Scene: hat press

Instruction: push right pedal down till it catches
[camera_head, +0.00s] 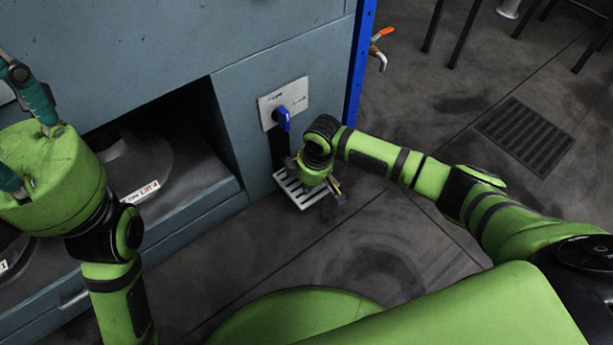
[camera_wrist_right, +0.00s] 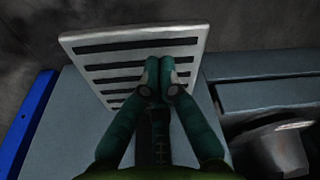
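The right pedal (camera_head: 292,196) is a pale slotted metal plate at the foot of the grey-blue press, below a small panel with a blue lever. It also shows in the right wrist view (camera_wrist_right: 88,52). My right gripper (camera_wrist_right: 160,70) has its two teal fingertips together, with nothing seen between them. The fingertips lie over the pedal plate in the wrist view; whether they touch it I cannot tell. In the head view my right wrist hides part of the plate. My left gripper (camera_head: 22,120) is at the far left, high up, and only partly seen.
The press body (camera_head: 190,40) has an open recess with a round grey part (camera_head: 140,165) inside. The blue lever (camera_head: 283,119) is just above the pedal. A blue post (camera_head: 361,60) edges the press on the right. The dark floor in front is clear, with a drain grate (camera_head: 525,133) further right.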

